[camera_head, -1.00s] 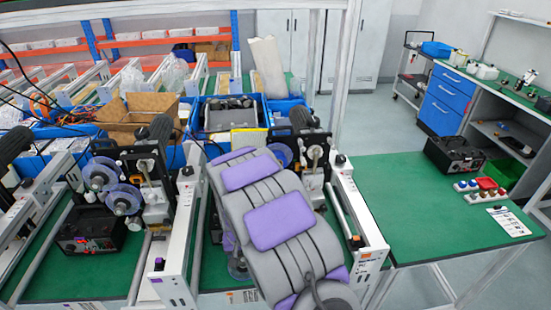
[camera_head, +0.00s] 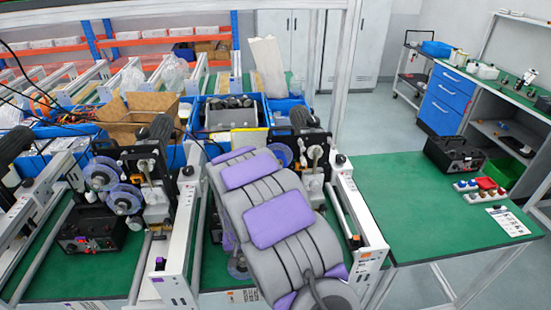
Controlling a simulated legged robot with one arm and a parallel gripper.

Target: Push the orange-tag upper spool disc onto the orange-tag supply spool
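My grey and purple arm reaches forward over the middle coder machine and covers much of it. My gripper is hidden behind the arm, so its fingers do not show. Part of a clear spool disc (camera_head: 281,153) shows just above the arm, beside the machine's dark motor. Another clear disc (camera_head: 238,266) shows partly at the arm's lower left edge. An orange tag (camera_head: 365,254) is on the front end of the white rail right of the arm. I cannot tell which disc is the orange-tag upper one or whether my gripper touches it.
The left machine carries two clear bluish discs (camera_head: 101,173) and a black control box (camera_head: 90,232) stands below. White rails (camera_head: 178,285) flank my arm. Blue bins and a cardboard box (camera_head: 140,112) stand behind. The green table (camera_head: 420,205) at right is mostly clear, with a black box (camera_head: 454,155) at its back.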

